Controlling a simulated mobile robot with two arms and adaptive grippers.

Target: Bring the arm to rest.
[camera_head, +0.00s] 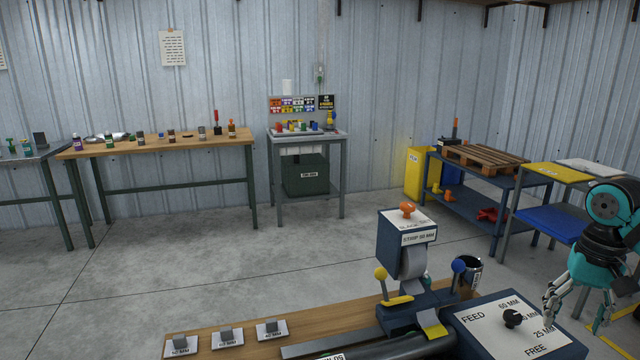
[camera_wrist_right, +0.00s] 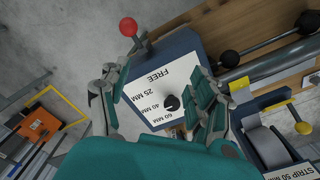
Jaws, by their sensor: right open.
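My right arm comes in at the right edge of the head view. Its teal and grey right gripper (camera_head: 574,312) hangs fingers down beside the right end of the feed box (camera_head: 470,320). In the right wrist view the fingers of the gripper (camera_wrist_right: 160,95) are spread apart with nothing held between them. The feed box's white dial plate, with a black knob (camera_wrist_right: 172,102), shows beyond the fingers; the knob also shows in the head view (camera_head: 513,318). My left arm and gripper are out of view.
The bench (camera_head: 240,340) in front carries a strip dispenser (camera_head: 406,238) and several labelled cards. A red ball knob (camera_wrist_right: 128,27) projects from the feed box. At right stand a blue cart with a pallet (camera_head: 485,158) and a table with a blue tray (camera_head: 548,222). The middle floor is clear.

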